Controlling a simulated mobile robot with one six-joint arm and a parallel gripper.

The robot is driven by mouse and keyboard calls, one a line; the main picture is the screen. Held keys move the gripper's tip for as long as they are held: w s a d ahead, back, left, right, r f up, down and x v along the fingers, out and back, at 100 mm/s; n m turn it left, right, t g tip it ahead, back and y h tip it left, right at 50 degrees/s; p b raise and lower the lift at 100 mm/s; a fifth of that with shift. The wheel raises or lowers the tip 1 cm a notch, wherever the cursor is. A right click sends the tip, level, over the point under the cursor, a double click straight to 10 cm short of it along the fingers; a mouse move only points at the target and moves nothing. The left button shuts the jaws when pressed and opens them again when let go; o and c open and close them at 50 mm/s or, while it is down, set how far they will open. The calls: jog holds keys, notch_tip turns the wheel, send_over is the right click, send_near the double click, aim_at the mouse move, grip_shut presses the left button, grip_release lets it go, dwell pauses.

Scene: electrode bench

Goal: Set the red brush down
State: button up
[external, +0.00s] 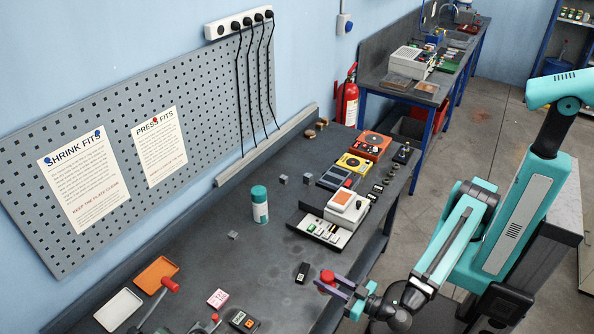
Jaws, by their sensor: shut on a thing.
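My gripper (331,283) is at the front edge of the dark bench (205,275), reaching in from the right. Its fingers are shut on a red, rounded thing (327,276), which I take to be the red brush. Its lower part is hidden by the fingers, and I cannot tell whether it touches the bench.
A small black block (302,272) lies just left of my gripper. A teal-capped bottle (259,204) stands farther back. A tray of parts (318,230) and a white device (346,207) are behind my gripper. An orange tray (157,274) lies left.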

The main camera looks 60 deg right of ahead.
jog(key=s+a+r+n+g+y+b, duration=0.1)
jog(key=s+a+r+n+y, duration=0.2)
jog(key=r, duration=0.4)
jog(key=s+a+r+y+b, duration=0.2)
jog(key=s+a+r, duration=0.1)
jog(key=a+r, duration=0.3)
jog(key=s+a+r+n+g+y+b, duration=0.1)
jog(key=s+a+r+n+y, duration=0.15)
jog(key=r, duration=0.55)
jog(key=s+a+r+n+g+y, duration=0.2)
jog(key=s+r+n+g+y, duration=0.3)
jog(key=s+r, duration=0.4)
jog(key=s+a+r+n+g+y+b, duration=0.1)
jog(key=s+a+r+n+g+y, duration=0.2)
jog(key=s+r+n+g+y, duration=0.3)
jog(key=s+r+g, duration=0.1)
jog(key=s+r, duration=0.2)
jog(key=r, duration=0.3)
jog(key=shift+s+a+g+b, duration=0.15)
jog(key=shift+a+g+b, duration=0.15)
jog(key=shift+g, duration=0.1)
jog(key=shift+f, duration=0.1)
